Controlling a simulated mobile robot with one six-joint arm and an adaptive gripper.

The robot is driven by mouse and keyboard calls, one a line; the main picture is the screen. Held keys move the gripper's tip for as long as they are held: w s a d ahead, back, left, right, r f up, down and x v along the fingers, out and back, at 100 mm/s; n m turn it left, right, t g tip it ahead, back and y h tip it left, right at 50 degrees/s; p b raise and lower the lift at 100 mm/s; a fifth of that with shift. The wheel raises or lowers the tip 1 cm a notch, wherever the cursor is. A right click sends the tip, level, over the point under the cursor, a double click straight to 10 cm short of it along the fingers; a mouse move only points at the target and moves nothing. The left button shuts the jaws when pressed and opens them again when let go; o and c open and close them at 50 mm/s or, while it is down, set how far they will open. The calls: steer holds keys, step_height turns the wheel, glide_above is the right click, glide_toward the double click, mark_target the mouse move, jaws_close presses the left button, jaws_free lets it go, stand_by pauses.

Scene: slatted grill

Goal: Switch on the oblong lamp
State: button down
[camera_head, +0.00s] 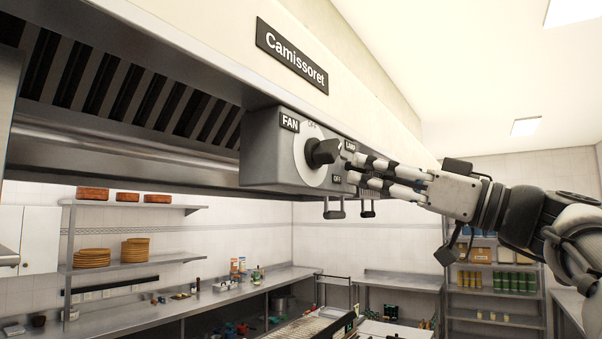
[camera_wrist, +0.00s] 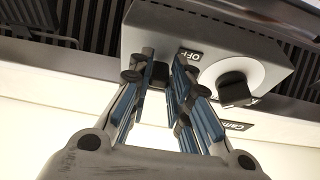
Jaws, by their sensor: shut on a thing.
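A grey control box (camera_head: 262,150) is fixed to the hood's front edge and also shows in the wrist view (camera_wrist: 150,25). It carries a white dial with a black knob (camera_head: 322,152) beside a FAN label, and a small LAMP label (camera_head: 350,146) further right. My gripper (camera_head: 352,170) is at the right part of the box, beside the fan knob. In the wrist view its fingers close around a dark control (camera_wrist: 160,78), mostly hidden between them. The fan knob (camera_wrist: 235,90) is to the right there, apart from the fingers. No oblong lamp can be made out for sure.
The slatted hood (camera_head: 100,80) extends left of the box. Two dark handles (camera_head: 335,210) hang just under the box, close below my fingers. A Camissoret sign (camera_head: 292,55) is above. Shelves and counters (camera_head: 240,300) are well below and behind.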

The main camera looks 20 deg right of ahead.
steer(key=shift+s+d+r+g+h+p, duration=0.1)
steer(key=shift+r+g+h+p, duration=0.7)
steer(key=shift+g+p, duration=0.55)
steer(key=shift+r+g+h+p, duration=0.5)
steer(key=shift+g+h+p, duration=0.55)
steer(key=shift+p, duration=0.55)
steer(key=c, duration=1.5)
jaws_free()
steer(key=v, duration=0.4)
steer(key=f+v, duration=0.1)
steer(key=v, duration=0.3)
steer(key=f+v, duration=0.1)
steer(key=v, duration=0.4)
steer(key=shift+s+d+f, duration=0.1)
steer(key=shift+s, duration=0.15)
